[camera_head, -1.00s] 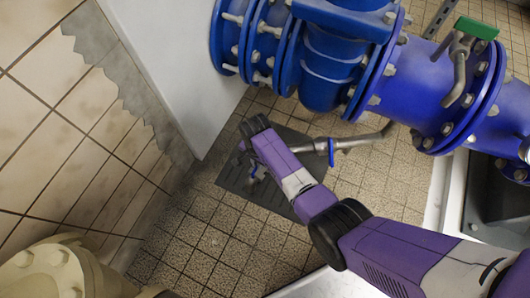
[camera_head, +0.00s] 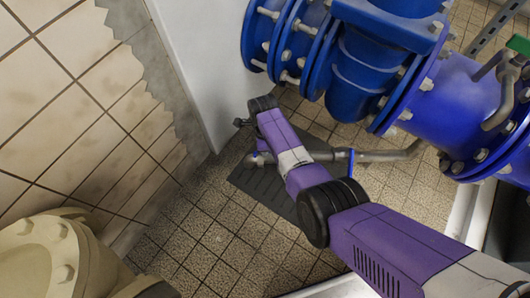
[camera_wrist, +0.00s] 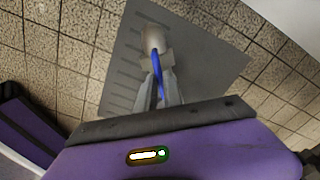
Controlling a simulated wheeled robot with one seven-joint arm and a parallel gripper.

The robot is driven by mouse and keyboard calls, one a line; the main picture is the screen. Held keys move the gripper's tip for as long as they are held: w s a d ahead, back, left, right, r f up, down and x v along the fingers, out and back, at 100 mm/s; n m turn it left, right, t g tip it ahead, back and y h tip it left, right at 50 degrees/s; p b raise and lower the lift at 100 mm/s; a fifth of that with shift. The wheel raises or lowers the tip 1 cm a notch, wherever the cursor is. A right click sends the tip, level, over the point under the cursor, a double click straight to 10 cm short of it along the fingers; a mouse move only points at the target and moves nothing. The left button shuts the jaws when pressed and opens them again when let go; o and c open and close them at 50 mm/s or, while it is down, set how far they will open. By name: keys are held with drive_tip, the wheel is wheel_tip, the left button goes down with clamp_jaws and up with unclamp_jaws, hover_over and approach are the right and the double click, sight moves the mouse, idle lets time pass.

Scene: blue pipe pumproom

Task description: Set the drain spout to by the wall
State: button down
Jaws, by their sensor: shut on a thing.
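The drain spout (camera_head: 385,156) is a grey metal pipe with a blue ring (camera_head: 350,162), low above the floor, running left behind my arm. Its left end (camera_head: 256,159) shows beyond the arm, over a dark grate. In the wrist view the spout's end (camera_wrist: 152,40) is a pale round tube with a blue strip (camera_wrist: 157,76) below it. My gripper (camera_wrist: 159,88) is shut on the spout there, its fingers on either side. In the head view my forearm and wrist largely hide the gripper and the spout's middle.
The dark drain grate (camera_head: 262,188) lies in the tiled floor (camera_head: 200,240). A white panel (camera_head: 200,70) and tiled wall (camera_head: 80,110) stand to the left. Large blue pipes (camera_head: 365,75) crowd the upper right. A cream flange (camera_head: 45,255) fills the lower left corner.

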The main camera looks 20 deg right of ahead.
drive_tip(key=shift+w+m, duration=0.3)
drive_tip(key=shift+w, duration=0.05)
drive_tip(key=shift+d, duration=0.1)
drive_tip(key=c, duration=1.5)
unclamp_jaws()
wheel_tip(320, 180, up, 8)
drive_tip(key=p, duration=0.4)
drive_tip(key=shift+p, duration=0.4)
drive_tip(key=shift+f, duration=0.1)
